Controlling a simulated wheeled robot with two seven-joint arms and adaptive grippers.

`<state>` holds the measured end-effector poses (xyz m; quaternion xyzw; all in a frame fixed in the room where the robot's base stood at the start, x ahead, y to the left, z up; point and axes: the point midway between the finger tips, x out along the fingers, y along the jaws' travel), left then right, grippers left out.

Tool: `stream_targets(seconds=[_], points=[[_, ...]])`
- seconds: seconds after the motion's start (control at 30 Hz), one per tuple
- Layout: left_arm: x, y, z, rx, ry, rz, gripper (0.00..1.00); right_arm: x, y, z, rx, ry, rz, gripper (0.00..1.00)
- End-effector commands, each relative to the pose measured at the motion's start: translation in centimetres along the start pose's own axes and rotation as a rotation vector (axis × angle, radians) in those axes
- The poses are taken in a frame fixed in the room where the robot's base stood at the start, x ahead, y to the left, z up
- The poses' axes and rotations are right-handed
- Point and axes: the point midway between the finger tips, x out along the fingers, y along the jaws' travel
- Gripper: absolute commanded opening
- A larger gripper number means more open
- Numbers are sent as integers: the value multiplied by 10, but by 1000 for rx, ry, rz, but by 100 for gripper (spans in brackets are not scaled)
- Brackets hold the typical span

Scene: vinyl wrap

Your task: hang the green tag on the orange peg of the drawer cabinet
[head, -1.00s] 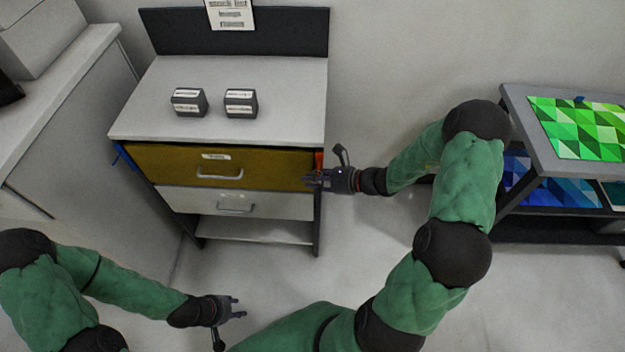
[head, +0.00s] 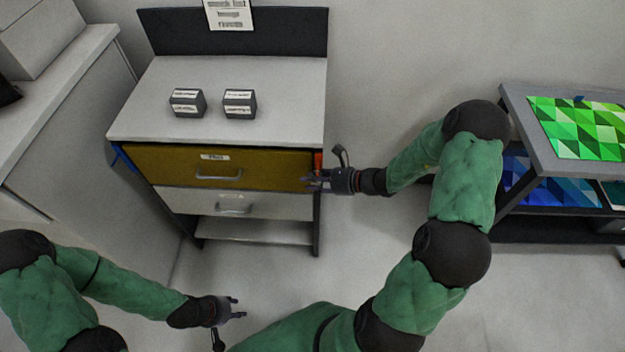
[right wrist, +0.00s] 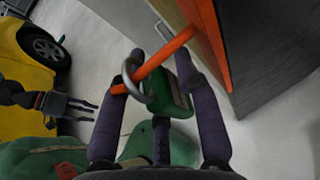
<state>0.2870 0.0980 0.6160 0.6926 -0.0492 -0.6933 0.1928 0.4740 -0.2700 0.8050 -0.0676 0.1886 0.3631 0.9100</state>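The drawer cabinet (head: 230,110) stands at the left of centre in the head view. Its orange peg (right wrist: 165,55) slants out from an orange strip on the cabinet's side in the right wrist view. The green tag (right wrist: 170,90) hangs by its metal ring (right wrist: 127,75), and the ring appears to be around the peg near its outer end. My right gripper (head: 308,182) is by the cabinet's right front edge. In the right wrist view its fingers are apart, one on each side of the tag. My left gripper (head: 238,307) is open and empty, low in the head view.
Two dark labelled blocks (head: 188,102) and (head: 239,104) stand on the cabinet top. A cart (head: 535,145) with green and blue patterned sheets is at the right. A pale counter (head: 60,90) is at the left. The floor before the cabinet is clear.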

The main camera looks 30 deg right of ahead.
Motion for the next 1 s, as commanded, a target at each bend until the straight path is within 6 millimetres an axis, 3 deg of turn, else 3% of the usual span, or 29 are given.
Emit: stream_targets(seconds=[0.03, 0.6, 1.0], points=[[-1, 0, 0, 0, 0, 0, 40, -6, -12, 11, -15, -17, -22, 53], [-1, 0, 0, 0, 0, 0, 40, -76, -9, 4, -6, -6, -20, 53], [0, 0, 0, 0, 0, 0, 40, -81, -2, 0, -1, -1, -4, 53]])
